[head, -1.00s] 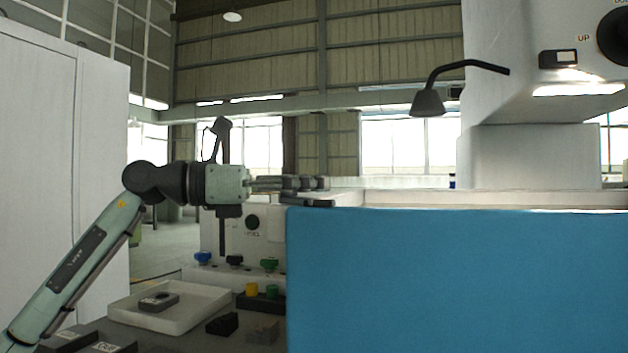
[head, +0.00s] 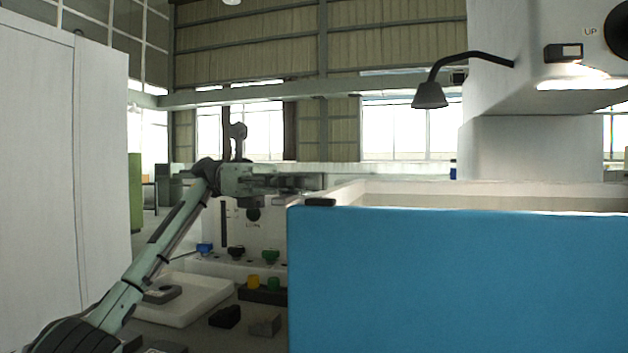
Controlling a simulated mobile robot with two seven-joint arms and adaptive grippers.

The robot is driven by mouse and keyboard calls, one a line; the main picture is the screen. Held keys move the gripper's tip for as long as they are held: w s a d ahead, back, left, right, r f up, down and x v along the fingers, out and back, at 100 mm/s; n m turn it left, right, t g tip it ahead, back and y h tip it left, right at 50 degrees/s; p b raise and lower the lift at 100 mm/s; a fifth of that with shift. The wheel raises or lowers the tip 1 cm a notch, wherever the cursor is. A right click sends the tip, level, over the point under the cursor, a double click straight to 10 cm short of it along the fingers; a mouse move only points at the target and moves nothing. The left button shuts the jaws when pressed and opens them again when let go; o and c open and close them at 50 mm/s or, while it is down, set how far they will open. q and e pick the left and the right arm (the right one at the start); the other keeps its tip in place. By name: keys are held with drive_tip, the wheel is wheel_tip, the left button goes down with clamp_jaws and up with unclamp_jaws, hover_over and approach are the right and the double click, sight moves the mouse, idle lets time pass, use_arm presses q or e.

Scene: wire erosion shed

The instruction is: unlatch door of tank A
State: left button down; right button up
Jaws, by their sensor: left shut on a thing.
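The blue door (head: 455,285) of the tank fills the lower right of the head view and appears closed against the white tank (head: 350,192). A small dark latch (head: 320,202) sits on the door's top left corner. My left gripper (head: 308,183) is at that corner, just above and behind the latch's visible end. It is shut on the latch, though its fingers blur together and hide the gripped part. My right gripper is out of view.
A white tray (head: 205,307) with a dark grey block, small dark blocks, and yellow and green knobs are on the bench below my left arm. A black lamp (head: 430,95) hangs over the tank. A white cabinet (head: 60,190) stands at left.

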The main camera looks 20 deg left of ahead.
use_arm(q)
drive_tip(key=shift+s+m+g+y, duration=0.2)
drive_tip(key=shift+m+g+y, duration=0.3)
drive_tip(key=shift+g, duration=0.5)
drive_tip(key=shift+a, duration=0.1)
drive_tip(key=c, duration=1.1)
unclamp_jaws()
drive_tip(key=shift+o, duration=0.2)
wheel_tip(320, 180, up, 10)
drive_tip(key=shift+f, duration=0.1)
